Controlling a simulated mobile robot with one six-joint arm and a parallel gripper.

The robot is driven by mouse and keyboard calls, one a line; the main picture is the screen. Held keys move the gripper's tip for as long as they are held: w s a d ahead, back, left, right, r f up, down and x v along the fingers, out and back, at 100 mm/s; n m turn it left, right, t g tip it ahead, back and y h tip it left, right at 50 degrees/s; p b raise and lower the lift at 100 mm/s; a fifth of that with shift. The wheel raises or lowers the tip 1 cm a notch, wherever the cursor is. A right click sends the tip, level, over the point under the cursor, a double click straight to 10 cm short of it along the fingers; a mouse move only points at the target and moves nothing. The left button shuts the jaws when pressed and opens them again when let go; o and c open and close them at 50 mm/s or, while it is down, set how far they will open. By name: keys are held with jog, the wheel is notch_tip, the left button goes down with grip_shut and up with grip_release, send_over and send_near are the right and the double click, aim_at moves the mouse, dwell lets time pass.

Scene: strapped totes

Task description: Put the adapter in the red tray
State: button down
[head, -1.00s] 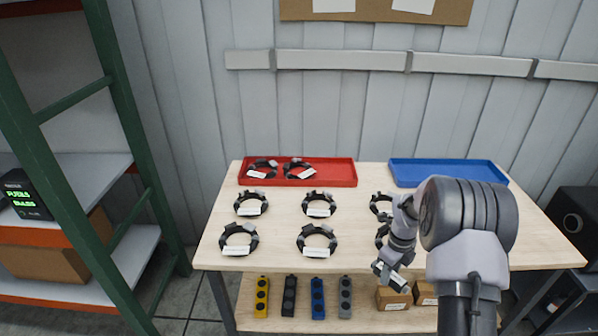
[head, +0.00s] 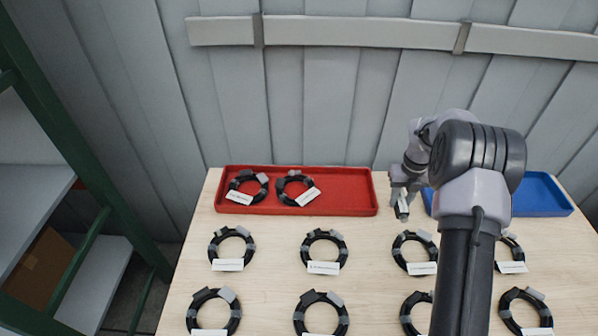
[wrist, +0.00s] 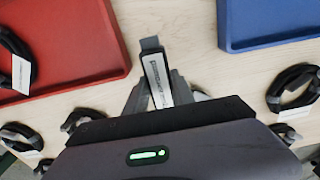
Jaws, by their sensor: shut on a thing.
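The adapter (wrist: 156,72) is a small dark stick with a grey end and a white label. My gripper (wrist: 160,95) is shut on it, and the grey end sticks out beyond the fingertips. In the head view my gripper (head: 401,194) points down between the two trays, with the adapter (head: 402,211) showing small below it. The red tray (head: 345,203) lies at the back of the table, just left of my gripper. It holds two coiled black cables (head: 247,187) with white tags at its left and middle, and its right part is bare.
A blue tray (head: 548,195) lies at the back right, partly hidden by my arm. Several tagged cable coils (head: 323,249) lie in rows on the wooden table (head: 270,275). A green-framed shelf (head: 88,265) stands at the left. A grey wall is behind the table.

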jog(key=b, duration=0.3)
send_over(347, 200)
jog(key=shift+s+d+f, duration=0.3)
jog(key=shift+d+f, duration=0.05)
jog(key=shift+f, duration=0.3)
jog(key=f+b, duration=0.1)
jog(key=f, duration=0.2)
jog(key=shift+w+a+f+b, duration=0.15)
jog(key=shift+a+f+b, duration=0.25)
jog(key=shift+w, duration=0.1)
jog(key=shift+r, duration=0.15)
jog(key=shift+f+b, duration=0.35)
jog(key=shift+f, duration=0.15)
jog(key=c, duration=1.1)
grip_release()
jog(key=shift+r, duration=0.1)
jog(key=shift+o, duration=0.2)
